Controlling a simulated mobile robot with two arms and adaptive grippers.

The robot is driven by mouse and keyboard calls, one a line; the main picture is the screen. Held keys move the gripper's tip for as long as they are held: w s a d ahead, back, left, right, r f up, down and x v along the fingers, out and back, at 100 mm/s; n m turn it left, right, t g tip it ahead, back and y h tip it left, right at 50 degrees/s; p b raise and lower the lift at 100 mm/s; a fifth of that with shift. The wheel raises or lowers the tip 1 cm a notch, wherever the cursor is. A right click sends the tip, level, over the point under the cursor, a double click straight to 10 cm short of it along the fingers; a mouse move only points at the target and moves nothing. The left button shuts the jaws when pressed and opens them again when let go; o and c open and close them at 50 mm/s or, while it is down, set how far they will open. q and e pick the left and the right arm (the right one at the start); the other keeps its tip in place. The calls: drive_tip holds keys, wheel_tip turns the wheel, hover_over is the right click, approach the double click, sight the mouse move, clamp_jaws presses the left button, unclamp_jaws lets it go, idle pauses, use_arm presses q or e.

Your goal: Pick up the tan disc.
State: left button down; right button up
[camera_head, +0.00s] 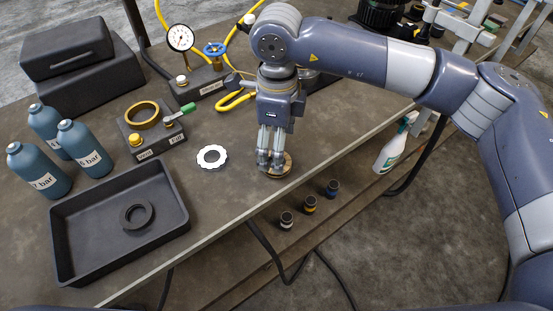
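The tan disc (286,167) lies on the workbench near its front edge. My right gripper (271,165) comes down from above, and its fingers are at the disc and hide part of it. The fingers look close together and point down. I cannot tell whether they grip the disc or only stand over it. My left gripper is not in view.
A white toothed ring (212,157) lies left of the disc. A black tray (68,228) holds a dark ring (136,215). Blue bottles (38,170), a fixture with a brass ring (143,115) and a gauge (180,38) stand behind. Small capped bottles (310,205) are on the lower shelf.

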wheel_tip(320, 180, down, 4)
drive_tip(key=shift+w+a+r+p, duration=0.1)
drive_tip(key=shift+r+p, duration=0.1)
drive_tip(key=shift+p, duration=0.7)
drive_tip(key=shift+w+f, duration=0.1)
drive_tip(key=shift+f, duration=0.55)
drive_tip(key=c, duration=1.3)
